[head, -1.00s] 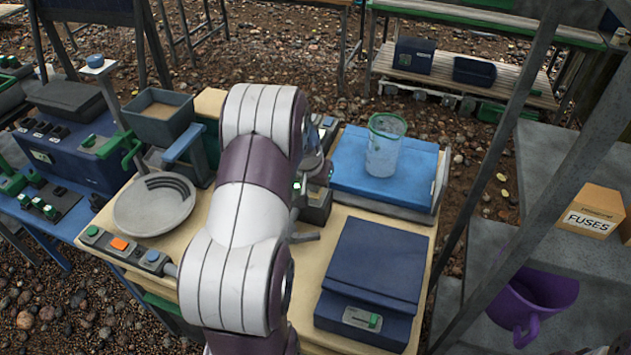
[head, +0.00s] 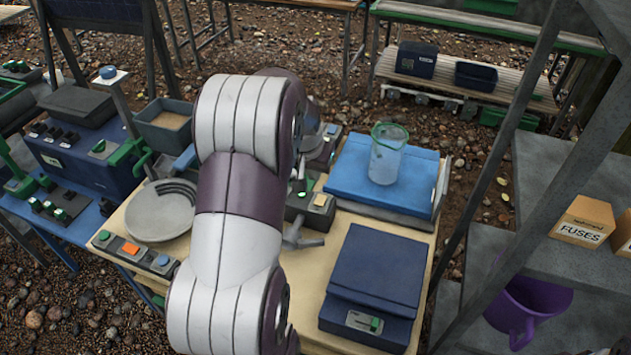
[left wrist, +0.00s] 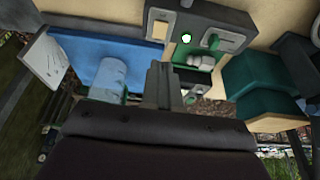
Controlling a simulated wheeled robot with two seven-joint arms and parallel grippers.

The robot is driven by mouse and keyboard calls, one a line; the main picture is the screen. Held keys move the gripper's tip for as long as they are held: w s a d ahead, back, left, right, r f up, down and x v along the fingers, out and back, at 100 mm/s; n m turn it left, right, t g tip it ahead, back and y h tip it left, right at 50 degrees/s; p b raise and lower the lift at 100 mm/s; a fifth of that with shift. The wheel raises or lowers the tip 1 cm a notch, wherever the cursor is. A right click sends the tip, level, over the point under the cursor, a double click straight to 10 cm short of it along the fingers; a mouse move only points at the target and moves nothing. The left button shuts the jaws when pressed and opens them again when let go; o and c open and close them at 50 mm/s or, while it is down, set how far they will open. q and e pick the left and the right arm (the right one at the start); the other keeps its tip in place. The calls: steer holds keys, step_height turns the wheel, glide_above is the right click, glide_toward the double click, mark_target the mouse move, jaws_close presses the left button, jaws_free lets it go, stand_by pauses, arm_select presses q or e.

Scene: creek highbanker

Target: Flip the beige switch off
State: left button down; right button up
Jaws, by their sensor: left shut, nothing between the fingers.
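The beige switch (left wrist: 158,24) sits on a dark grey box (left wrist: 178,12) at the top of the left wrist view. The box also carries a green light (left wrist: 186,38) and a grey lever (left wrist: 225,42). In the head view the same box seems to stand mid-table, with a small tan patch (head: 320,200) on top. My left gripper (left wrist: 160,76) is shut and empty, its tips just below the switch in the left wrist view and apart from it in the picture. The gap in depth is unclear. In the head view my left arm hides most of the gripper. My right gripper is not in view.
A clear beaker (head: 387,155) stands on a blue case (head: 350,178) behind the box. A dark blue scale (head: 383,275) is in front right. A grey pan (head: 160,212) and a button strip (head: 135,252) lie left. Bare tabletop (head: 310,280) shows between.

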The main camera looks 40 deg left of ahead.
arm_select(q)
steer(key=shift+v, duration=1.25)
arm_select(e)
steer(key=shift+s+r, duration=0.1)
arm_select(q)
steer(key=shift+a, duration=0.1)
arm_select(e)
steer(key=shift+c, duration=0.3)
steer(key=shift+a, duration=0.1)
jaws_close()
arm_select(q)
steer(key=s+d+f+m+g, duration=0.1)
steer(key=s+d+f, duration=0.1)
steer(key=s+d, duration=0.4)
steer(key=s+d+f+m+g+h, duration=0.1)
steer(key=s+d, duration=0.6)
steer(key=d, duration=0.7)
steer(key=shift+s+f+m, duration=0.3)
steer(key=shift+f+m, duration=0.5)
